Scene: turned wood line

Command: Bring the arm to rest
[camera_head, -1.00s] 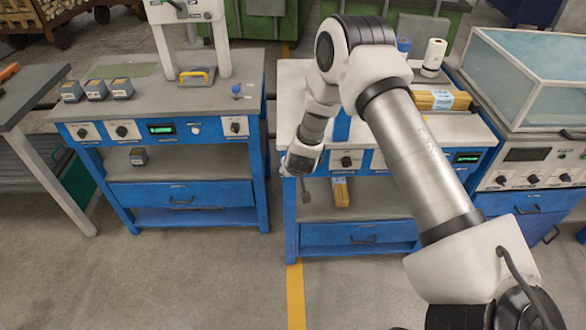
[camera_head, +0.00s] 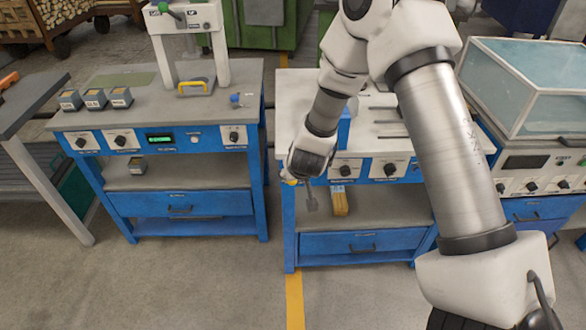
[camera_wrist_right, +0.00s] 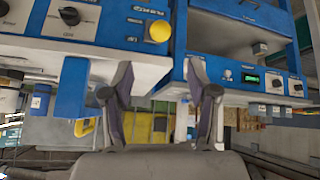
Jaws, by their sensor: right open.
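My right arm reaches in from the lower right of the head view, bends at the top and hangs down to my right gripper (camera_head: 312,195). The gripper is in front of the near left corner of the right blue workbench (camera_head: 360,243). In the right wrist view my right gripper (camera_wrist_right: 161,105) shows two dark fingers spread apart with nothing between them. A yellow round button (camera_wrist_right: 158,31) on a bench panel is close beyond the fingers. My left gripper is in neither view.
A left blue workbench (camera_head: 180,200) carries a white press (camera_head: 190,40) and several small grey boxes (camera_head: 95,98). A clear-lidded cabinet (camera_head: 520,90) stands at the right. The floor (camera_head: 190,285) in front is clear.

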